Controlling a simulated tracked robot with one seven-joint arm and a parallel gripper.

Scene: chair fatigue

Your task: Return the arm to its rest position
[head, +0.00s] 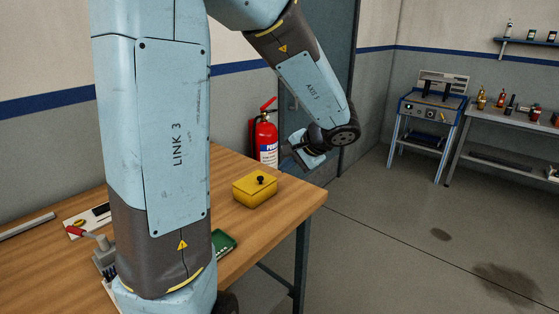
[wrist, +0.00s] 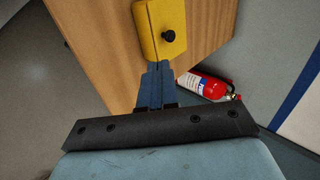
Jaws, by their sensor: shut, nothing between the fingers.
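My arm, pale blue with dark grey joints, fills the left and middle of the head view and bends over at the top. My gripper (head: 290,151) hangs at the arm's end, to the right of the yellow box and in front of the fire extinguisher. In the wrist view my gripper (wrist: 156,68) shows its two blue fingers together, shut with nothing between them. The yellow box (head: 254,191) with a black knob sits on the wooden table; in the wrist view the box (wrist: 160,25) appears just beyond the fingertips.
The wooden table (head: 285,207) holds a green tray (head: 224,243) and a red-handled clamp (head: 80,232), partly behind my arm. A red fire extinguisher (head: 265,140) stands by the wall. A blue-framed machine (head: 430,108) and a bench (head: 510,125) stand at the right. The floor between is clear.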

